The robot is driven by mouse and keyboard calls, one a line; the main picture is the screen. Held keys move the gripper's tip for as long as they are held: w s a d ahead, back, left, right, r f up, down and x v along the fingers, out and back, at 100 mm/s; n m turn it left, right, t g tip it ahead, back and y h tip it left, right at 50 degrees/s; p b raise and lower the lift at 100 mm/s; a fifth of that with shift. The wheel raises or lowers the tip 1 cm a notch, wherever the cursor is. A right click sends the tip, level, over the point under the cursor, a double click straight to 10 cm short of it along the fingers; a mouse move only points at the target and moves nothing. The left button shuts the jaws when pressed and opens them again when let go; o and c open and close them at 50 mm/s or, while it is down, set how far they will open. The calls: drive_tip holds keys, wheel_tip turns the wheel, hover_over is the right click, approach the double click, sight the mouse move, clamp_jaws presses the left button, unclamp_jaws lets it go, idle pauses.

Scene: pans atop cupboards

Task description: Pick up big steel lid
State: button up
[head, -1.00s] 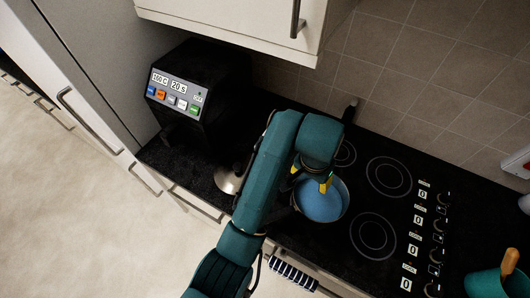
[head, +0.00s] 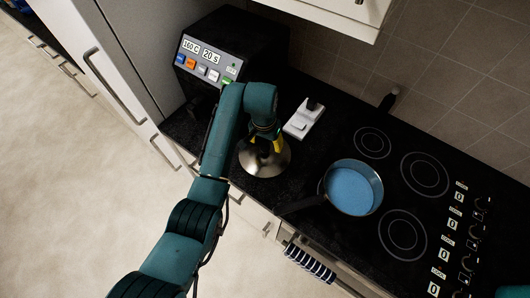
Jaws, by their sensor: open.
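The big steel lid (head: 265,162) is a shiny round dome on the black counter, left of the stove in the head view. My gripper (head: 266,144), with yellow fingertips, is directly above the middle of the lid, pointing down. Its fingers are open. The gripper covers the lid's knob, so I cannot tell whether the fingers are around it or touching it.
A pan with blue contents (head: 351,188) sits on the stove (head: 402,207) to the right, its dark handle pointing left. A white device (head: 303,121) lies behind the lid. A black machine with buttons (head: 210,62) stands at the back left. A cupboard (head: 335,12) hangs above.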

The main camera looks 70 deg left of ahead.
sight(265, 147)
drive_tip(key=f, duration=0.3)
drive_tip(key=a+f+p, duration=0.1)
drive_tip(key=f, duration=0.1)
drive_tip(key=shift+f, duration=0.3)
clamp_jaws()
